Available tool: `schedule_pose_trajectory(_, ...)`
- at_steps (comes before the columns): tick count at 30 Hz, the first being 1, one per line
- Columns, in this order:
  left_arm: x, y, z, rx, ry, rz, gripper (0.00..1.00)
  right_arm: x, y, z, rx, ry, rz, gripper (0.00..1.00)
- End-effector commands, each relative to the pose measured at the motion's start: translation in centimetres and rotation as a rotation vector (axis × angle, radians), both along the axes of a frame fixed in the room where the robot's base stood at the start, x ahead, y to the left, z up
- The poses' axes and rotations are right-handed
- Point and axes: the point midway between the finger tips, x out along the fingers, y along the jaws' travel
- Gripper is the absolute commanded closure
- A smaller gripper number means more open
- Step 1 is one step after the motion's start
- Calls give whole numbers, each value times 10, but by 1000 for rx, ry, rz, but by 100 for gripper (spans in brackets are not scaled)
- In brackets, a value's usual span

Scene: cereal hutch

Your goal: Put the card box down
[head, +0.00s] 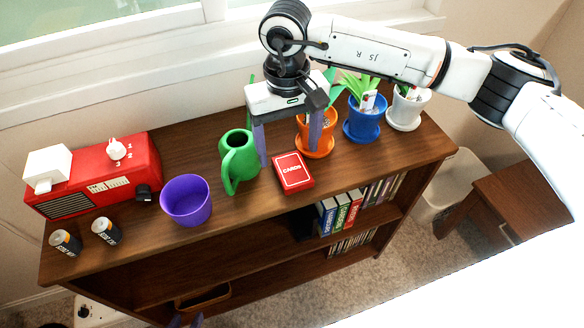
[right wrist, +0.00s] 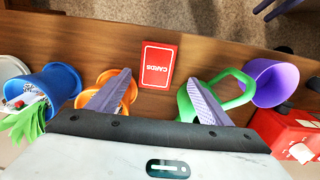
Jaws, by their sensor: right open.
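The red card box (head: 293,171) lies flat on the wooden shelf top (head: 345,170), near its front edge, with the lettering "CARDS" facing up. My right gripper (head: 289,156) is open and points down just behind the card box, between the green watering can (head: 238,160) and the orange pot (head: 316,143). In the right wrist view the card box (right wrist: 158,65) sits beyond and between the spread fingertips (right wrist: 160,77), with neither finger seen closed on it.
A purple cup (head: 186,200), red radio (head: 95,175) and two batteries (head: 104,230) stand to the left. Blue (head: 363,123) and white (head: 406,108) plant pots stand at the right. Books (head: 340,212) fill part of the shelf below. The top right of the card box is bare.

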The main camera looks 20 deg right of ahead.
Motion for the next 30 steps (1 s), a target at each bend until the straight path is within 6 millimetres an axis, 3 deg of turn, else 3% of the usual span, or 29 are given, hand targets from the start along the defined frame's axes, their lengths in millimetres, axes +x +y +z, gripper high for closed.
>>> schedule_pose_trajectory(12, -3, 1, 10, 1, 6, 2, 69, -5, -7, -49, 2, 3, -1, 27)
schedule_pose_trajectory(21, -2, 1, 10, 2, 5, 2, 69, -4, -7, -56, 2, 1, 0, 27)
schedule_pose_trajectory(30, 0, 1, 11, 2, 1, 2, 69, -4, -7, -55, 3, 0, 0, 76)
